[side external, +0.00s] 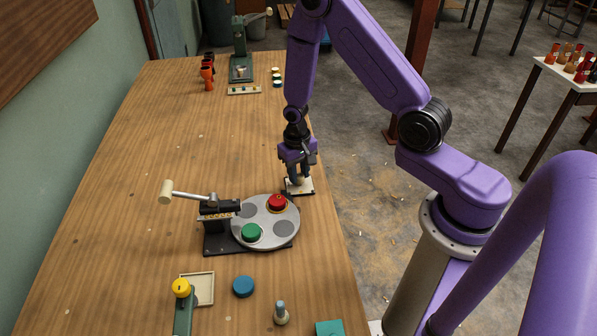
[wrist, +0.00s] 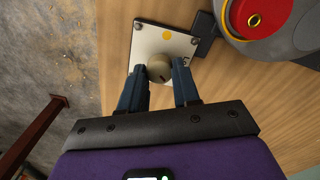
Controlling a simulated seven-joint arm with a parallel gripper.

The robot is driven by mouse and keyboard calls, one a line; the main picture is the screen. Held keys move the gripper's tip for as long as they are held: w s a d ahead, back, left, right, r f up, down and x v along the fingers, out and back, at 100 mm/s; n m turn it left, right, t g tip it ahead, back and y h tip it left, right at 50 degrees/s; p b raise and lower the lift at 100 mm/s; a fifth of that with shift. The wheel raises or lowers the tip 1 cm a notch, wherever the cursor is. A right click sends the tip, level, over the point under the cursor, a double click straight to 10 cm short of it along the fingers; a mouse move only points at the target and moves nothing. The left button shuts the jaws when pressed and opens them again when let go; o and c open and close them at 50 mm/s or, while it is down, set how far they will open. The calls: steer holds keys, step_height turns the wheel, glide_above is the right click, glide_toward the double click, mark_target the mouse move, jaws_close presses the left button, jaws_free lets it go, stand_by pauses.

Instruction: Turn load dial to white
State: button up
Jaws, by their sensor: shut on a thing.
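The load dial is a small beige-grey round knob (wrist: 159,69) with a dark mark on its top. It stands on a white square plate (wrist: 148,45) with an orange-yellow dot near its far edge and a corner screw. In the side view the plate (side external: 304,190) lies at the table's right edge, beside the round turntable. My gripper (wrist: 159,74) is shut on the knob, one finger on each side; in the side view my gripper (side external: 298,177) reaches down over the plate. The fingers and the knob hide the plate's near part, so I cannot tell which colour the mark points at.
A grey turntable (side external: 265,236) with a red pad (side external: 278,203) and a green pad (side external: 251,232) is close by. A mallet (side external: 187,194) reaches left from its black stand. A blue disc (side external: 243,286) lies nearer the camera. The table's left side is mostly clear.

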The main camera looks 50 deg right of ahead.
steer(key=m, duration=0.5)
steer(key=shift+m, duration=2.5)
steer(key=o, duration=1.1)
steer(key=shift+c, duration=0.2)
steer(key=shift+r, duration=0.1)
step_height(320, 180, up, 17)
steer(key=shift+w+r, duration=0.15)
steer(key=shift+w, duration=0.15)
